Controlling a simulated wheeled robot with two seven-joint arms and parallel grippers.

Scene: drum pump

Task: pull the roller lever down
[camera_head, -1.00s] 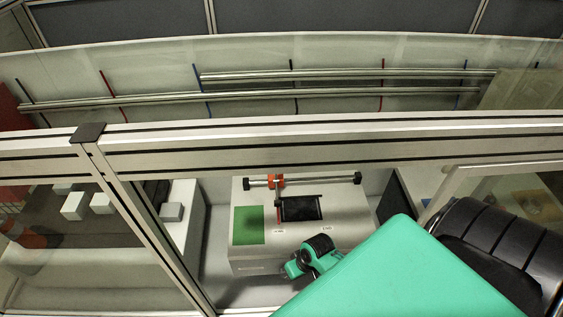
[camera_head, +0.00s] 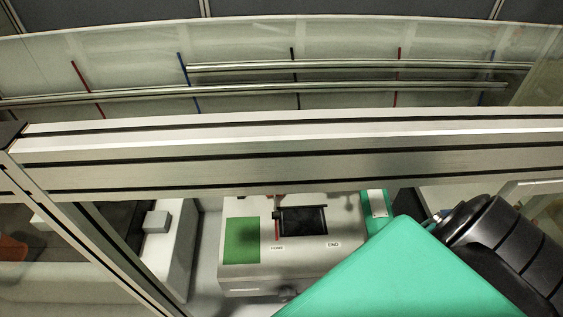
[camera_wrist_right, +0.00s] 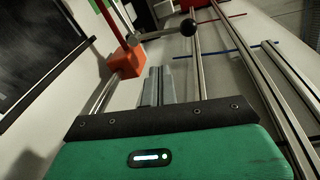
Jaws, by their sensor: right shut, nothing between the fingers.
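In the right wrist view an orange-red block (camera_wrist_right: 127,58) sits on a metal rod. A thin metal lever runs from near it to a black ball knob (camera_wrist_right: 188,27). My right gripper (camera_wrist_right: 160,78) is shut and empty; in the picture its fingertips lie right of the block and below the knob. Contact with the lever cannot be told. In the head view a pale box (camera_head: 245,278) carries a green square (camera_head: 243,240), a dark panel (camera_head: 303,220) and HOME and END labels. The crossbeam hides most of the slider above it. My left gripper is out of view.
A metal crossbeam (camera_head: 300,160) spans the head view in front of the box's back edge. Long metal rails (camera_head: 350,88) run behind it. A slanted post (camera_head: 80,225) stands at the left. In the wrist view, rails (camera_wrist_right: 270,100) pass right of my gripper.

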